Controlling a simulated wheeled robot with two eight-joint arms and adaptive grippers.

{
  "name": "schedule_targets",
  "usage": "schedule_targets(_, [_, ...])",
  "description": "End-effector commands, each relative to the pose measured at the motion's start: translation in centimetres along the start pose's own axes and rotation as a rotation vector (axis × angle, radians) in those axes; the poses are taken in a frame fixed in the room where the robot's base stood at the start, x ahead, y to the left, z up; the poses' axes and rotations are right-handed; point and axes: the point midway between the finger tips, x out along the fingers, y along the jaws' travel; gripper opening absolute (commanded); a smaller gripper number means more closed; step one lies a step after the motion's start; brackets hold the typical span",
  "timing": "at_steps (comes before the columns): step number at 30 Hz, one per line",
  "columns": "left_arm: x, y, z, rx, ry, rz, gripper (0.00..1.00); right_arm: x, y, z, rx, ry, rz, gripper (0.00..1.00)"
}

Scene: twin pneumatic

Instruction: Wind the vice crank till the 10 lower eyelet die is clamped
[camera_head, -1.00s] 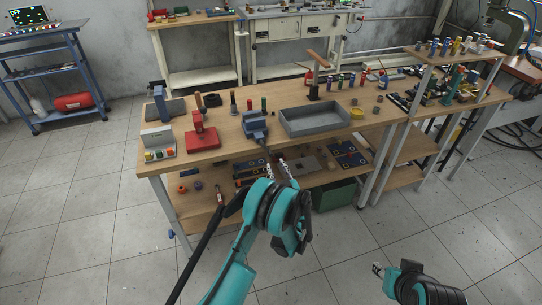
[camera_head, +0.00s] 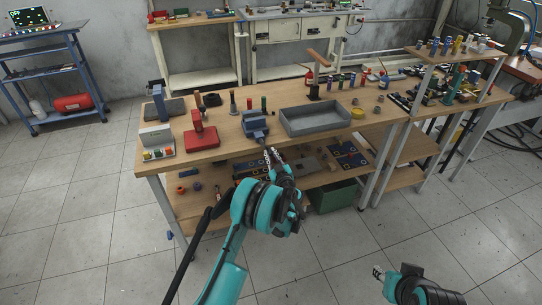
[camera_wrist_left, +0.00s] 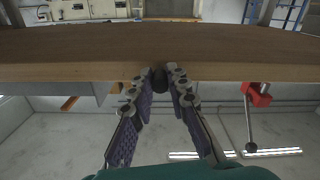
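The blue vice (camera_head: 255,126) stands at the front edge of the workbench, left of the grey tray. Its crank and the lower eyelet die are too small or hidden to make out in the head view. My left gripper (camera_head: 273,156) is just in front of the bench edge, close below the vice. In the left wrist view the two fingers (camera_wrist_left: 160,76) are apart, with a dark rounded piece (camera_wrist_left: 161,85) showing between their tips. I cannot tell whether they touch it. My right gripper (camera_head: 378,272) is far from the bench at lower right, its opening unclear.
The grey tray (camera_head: 316,119) is right of the vice and the red press (camera_head: 202,136) left of it; the wrist view shows the scene inverted. Several small upright tools stand behind the vice. The lower shelf (camera_head: 190,204) holds parts beneath the bench.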

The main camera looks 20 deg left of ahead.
Motion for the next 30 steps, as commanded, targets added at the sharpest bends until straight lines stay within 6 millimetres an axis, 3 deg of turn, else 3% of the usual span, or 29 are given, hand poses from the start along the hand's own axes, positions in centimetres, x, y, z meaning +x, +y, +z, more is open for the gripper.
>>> schedule_targets(17, [0.0,-0.4,0.1,0.088,0.000,0.000,0.00,0.0,0.0,0.0,0.000,0.000,0.000,0.35])
schedule_targets(30, [0.0,-2.0,0.3,0.460,0.000,0.000,0.00,0.0,0.0,0.0,0.000,0.000,0.000,0.35])
